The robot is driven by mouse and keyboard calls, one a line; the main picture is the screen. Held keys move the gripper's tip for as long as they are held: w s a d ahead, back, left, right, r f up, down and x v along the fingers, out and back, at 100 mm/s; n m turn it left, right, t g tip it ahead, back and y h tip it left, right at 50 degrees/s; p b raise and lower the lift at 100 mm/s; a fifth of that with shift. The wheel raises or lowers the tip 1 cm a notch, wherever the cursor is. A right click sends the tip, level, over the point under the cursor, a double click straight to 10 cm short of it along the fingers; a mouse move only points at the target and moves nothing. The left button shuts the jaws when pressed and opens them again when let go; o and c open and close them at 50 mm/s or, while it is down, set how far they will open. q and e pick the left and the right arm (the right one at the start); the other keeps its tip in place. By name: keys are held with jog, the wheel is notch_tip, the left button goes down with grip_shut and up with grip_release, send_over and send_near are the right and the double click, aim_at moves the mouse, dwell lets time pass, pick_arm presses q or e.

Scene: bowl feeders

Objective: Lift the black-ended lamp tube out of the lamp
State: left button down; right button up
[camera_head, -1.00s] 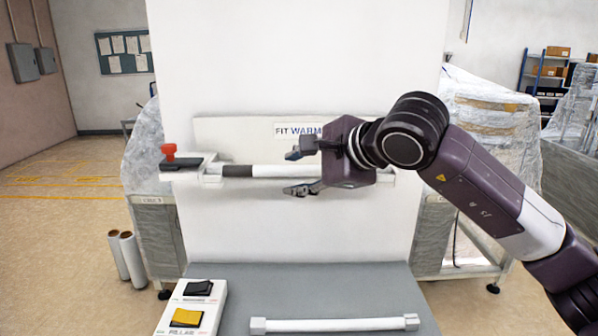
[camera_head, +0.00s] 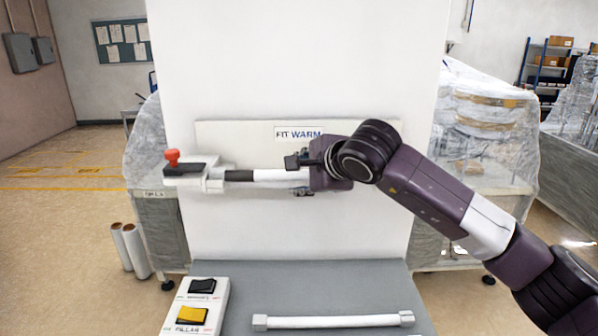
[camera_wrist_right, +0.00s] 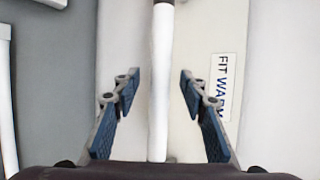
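The lamp tube (camera_head: 268,175) lies level across the lamp's white backing plate (camera_head: 235,135). It is white with a dark band near its left end, which sits at the lamp's left holder (camera_head: 214,179). My right gripper (camera_head: 297,176) is at the tube, right of the dark band, and hides the tube's right part. In the right wrist view, the open fingers of my right gripper (camera_wrist_right: 159,78) stand on both sides of the white tube (camera_wrist_right: 160,95), with gaps on each side. My left gripper is not in view.
A red knob (camera_head: 172,157) stands on the lamp's left end. A second tube with white ends (camera_head: 335,321) lies on the grey table (camera_head: 310,285). A switch box (camera_head: 190,318) with black and yellow rockers is at the table's left. A white panel (camera_head: 300,60) rises behind.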

grip_shut()
jog(key=shift+r, duration=0.15)
